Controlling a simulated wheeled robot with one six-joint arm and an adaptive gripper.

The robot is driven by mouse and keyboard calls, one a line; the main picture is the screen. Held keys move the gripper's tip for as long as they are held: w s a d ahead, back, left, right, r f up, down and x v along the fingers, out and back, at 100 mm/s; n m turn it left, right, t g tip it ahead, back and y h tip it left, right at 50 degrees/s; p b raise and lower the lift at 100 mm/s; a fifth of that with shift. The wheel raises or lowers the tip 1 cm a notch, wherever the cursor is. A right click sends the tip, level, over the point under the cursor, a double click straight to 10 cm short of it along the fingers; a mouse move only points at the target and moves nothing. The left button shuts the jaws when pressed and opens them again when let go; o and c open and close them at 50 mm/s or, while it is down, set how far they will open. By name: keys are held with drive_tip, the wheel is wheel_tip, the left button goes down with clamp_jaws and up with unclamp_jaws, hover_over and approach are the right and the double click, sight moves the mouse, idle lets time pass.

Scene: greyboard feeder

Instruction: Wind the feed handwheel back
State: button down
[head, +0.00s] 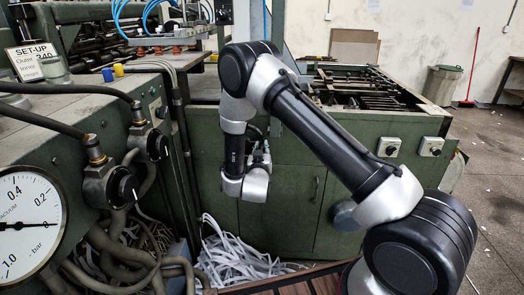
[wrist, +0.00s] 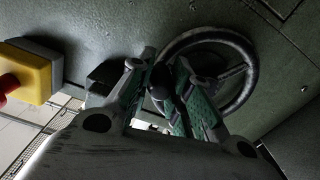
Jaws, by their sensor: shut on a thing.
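The feed handwheel (wrist: 246,98) shows in the wrist view as a dark, worn spoked ring against a green machine panel. My gripper (wrist: 161,70) has its two green-padded fingers on either side of a dark handle (wrist: 161,84) at the left of the wheel's rim. The fingers are shut on this handle, and they hide part of the rim and the handle's ends. In the head view my arm reaches down in front of the green machine. I cannot make out the handwheel or the fingertips there.
A yellow box with a red button (wrist: 30,72) sits left of the fingers in the wrist view. In the head view, a vacuum gauge (head: 30,225), hoses and black knobs stand at left. Shredded paper strips (head: 240,262) lie low in the middle. Open floor (head: 495,180) is at right.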

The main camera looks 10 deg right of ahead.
sight(260, 136)
drive_tip(key=shift+a+r+n, duration=0.1)
drive_tip(key=shift+r+n, duration=0.85)
drive_tip(key=shift+n, duration=0.45)
drive_tip(key=shift+w+a+r+n, duration=0.1)
drive_tip(key=shift+a+r+n, duration=0.1)
drive_tip(key=shift+r+n, duration=0.4)
drive_tip(key=shift+w+a+r+n, duration=0.15)
drive_tip(key=shift+r+n, duration=0.15)
drive_tip(key=shift+n, duration=0.6)
drive_tip(key=shift+s, duration=0.1)
drive_tip(key=c, duration=1.3)
unclamp_jaws()
drive_tip(key=v, duration=1.2)
